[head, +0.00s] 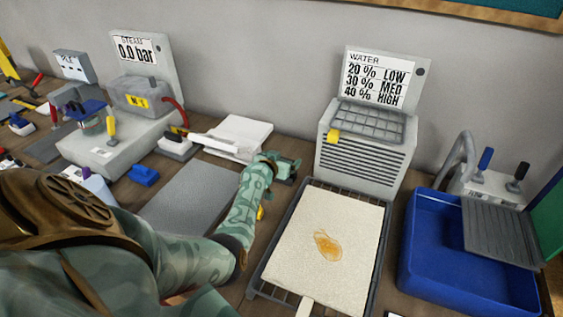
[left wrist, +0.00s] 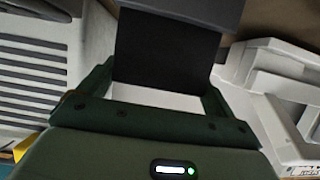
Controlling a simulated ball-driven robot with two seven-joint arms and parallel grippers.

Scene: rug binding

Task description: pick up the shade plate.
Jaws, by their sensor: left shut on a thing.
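My left gripper (head: 284,168) reaches in over the bench between the white box-like stack and the grey louvred water unit. In the left wrist view its two dark green fingers close on a flat thing with a black face and a grey edge (left wrist: 165,45). This looks like a plate, but I cannot tell for sure that it is the shade plate. In the head view the held thing is mostly hidden by the gripper. My right gripper is not in view.
The louvred water unit (head: 365,150) stands just right of the gripper, the white stack (head: 240,134) to its left. In front lies a stained cream rug piece (head: 345,212) on a dark rack. A blue tub (head: 425,270) is at right, a flat grey mat (head: 185,205) at left.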

